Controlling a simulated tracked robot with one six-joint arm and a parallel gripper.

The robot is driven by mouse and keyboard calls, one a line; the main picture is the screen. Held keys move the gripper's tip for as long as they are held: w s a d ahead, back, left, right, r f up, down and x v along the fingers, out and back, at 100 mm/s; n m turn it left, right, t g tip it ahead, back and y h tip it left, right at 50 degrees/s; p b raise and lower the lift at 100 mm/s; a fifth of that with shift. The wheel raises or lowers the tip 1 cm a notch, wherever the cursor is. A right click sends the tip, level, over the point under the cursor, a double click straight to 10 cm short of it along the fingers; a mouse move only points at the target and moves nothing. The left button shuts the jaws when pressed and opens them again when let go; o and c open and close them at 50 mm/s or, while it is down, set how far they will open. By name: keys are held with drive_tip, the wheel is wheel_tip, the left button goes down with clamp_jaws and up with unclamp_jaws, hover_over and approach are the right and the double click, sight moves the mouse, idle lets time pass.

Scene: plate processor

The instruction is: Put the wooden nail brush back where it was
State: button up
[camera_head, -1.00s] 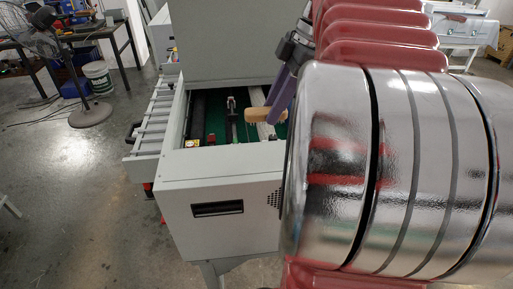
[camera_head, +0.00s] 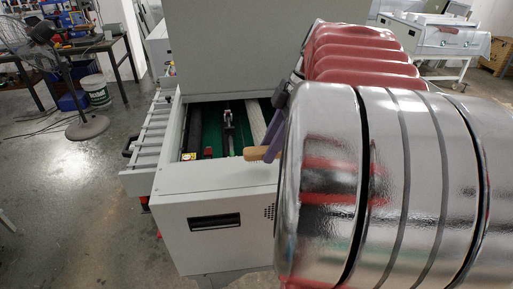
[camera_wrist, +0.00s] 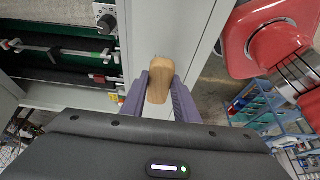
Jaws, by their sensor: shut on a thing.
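The wooden nail brush (camera_wrist: 159,80) is held between the two purple fingers of my gripper (camera_wrist: 160,88) in the wrist view. Its rounded light-wood body sticks out past the fingertips. My gripper is shut on it. In the head view the brush (camera_head: 257,153) shows at the right side of the plate processor's open bay, above its front edge, with a purple finger (camera_head: 275,143) beside it. The plate processor (camera_head: 215,205) is a pale grey machine with a green-floored bay.
A roller rack (camera_head: 150,140) juts from the processor's left side. In the wrist view a grey knob (camera_wrist: 106,22) sits beside the bay. Open floor lies front left.

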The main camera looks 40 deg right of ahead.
drive_tip(key=shift+f, duration=1.3)
drive_tip(key=o, duration=1)
drive_tip(key=v, duration=1.2)
